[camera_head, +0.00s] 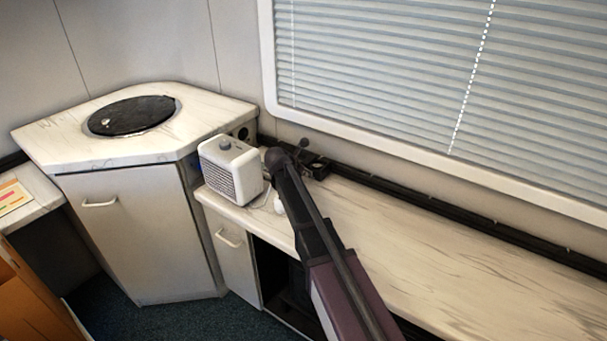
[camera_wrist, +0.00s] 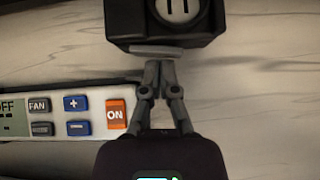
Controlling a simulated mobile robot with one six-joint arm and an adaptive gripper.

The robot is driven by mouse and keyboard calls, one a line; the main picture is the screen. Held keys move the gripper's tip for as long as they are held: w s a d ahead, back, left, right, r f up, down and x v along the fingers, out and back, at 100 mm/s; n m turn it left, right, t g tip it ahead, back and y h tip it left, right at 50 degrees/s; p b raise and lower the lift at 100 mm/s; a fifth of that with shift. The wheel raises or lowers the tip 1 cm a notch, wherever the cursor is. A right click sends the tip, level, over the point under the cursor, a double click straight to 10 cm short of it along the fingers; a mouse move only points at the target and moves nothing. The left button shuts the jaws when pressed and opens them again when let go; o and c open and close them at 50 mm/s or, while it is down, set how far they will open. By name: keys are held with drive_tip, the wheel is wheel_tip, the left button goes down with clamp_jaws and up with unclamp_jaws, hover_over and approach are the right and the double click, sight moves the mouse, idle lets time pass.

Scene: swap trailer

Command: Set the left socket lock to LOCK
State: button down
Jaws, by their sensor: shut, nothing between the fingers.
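In the head view, dark fittings (camera_head: 317,168) sit at the back of the counter beside my arm's far end. My fingers are hidden there, and I cannot tell which socket is the left one.
A control panel (camera_wrist: 68,116) with blue buttons and an orange ON button lies left of my gripper. A white heater-like box (camera_head: 232,170) stands left of my arm on the counter (camera_head: 450,255). The counter's right side is clear. A window with blinds (camera_head: 430,90) is behind.

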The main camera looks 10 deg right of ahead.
drive_tip(key=shift+s+a, duration=0.35)
drive_tip(key=shift+a, duration=0.05)
drive_tip(key=a, duration=0.1)
drive_tip(key=s+a+r+p, duration=0.1)
drive_tip(key=s, duration=0.1)
drive_tip(key=shift+s+a+r, duration=0.25)
drive_tip(key=shift+a, duration=0.15)
drive_tip(key=p+v, duration=0.6)
drive_tip(key=v, duration=0.2)
drive_tip(key=shift+a, duration=0.35)
